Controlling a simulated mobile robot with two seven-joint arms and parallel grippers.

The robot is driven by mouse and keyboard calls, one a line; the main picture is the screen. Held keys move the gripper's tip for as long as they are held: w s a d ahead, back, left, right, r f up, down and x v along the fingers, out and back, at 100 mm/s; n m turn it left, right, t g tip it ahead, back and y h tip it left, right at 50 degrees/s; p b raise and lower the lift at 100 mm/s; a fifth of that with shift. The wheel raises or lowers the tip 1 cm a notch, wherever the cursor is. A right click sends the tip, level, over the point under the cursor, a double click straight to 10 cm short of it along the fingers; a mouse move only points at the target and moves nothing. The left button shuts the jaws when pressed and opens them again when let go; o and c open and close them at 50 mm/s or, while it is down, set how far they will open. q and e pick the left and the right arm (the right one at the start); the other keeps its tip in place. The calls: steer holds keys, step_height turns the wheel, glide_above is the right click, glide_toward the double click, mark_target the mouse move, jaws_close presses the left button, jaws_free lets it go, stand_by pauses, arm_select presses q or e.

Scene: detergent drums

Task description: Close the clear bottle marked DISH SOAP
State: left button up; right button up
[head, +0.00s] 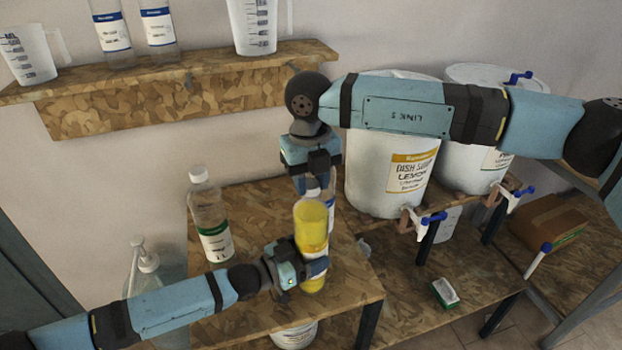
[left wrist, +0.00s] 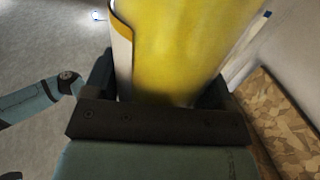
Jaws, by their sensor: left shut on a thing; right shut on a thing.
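A clear bottle with yellow liquid (head: 311,228) stands upright near the front of the wooden bench. In the left wrist view the yellow bottle (left wrist: 185,50) fills the space between the jaws, with the edge of a pale, yellow-banded label at its left; its writing is not readable. My left gripper (head: 314,267) is shut around the bottle's lower body from the left. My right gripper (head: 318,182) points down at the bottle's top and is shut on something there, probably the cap. The cap and neck are hidden, so I cannot tell whether the cap is seated.
A white drum marked DISH SOAP LEMON (head: 377,185) and another drum (head: 472,165) stand right. A wall shelf (head: 180,88) is behind. A green-and-white block (head: 445,293) lies on the lower board.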

steer(key=m, duration=1.7)
steer(key=shift+m, duration=0.3)
steer(key=m, duration=0.6)
steer(key=o, duration=0.9)
steer(key=shift+r, duration=2.2)
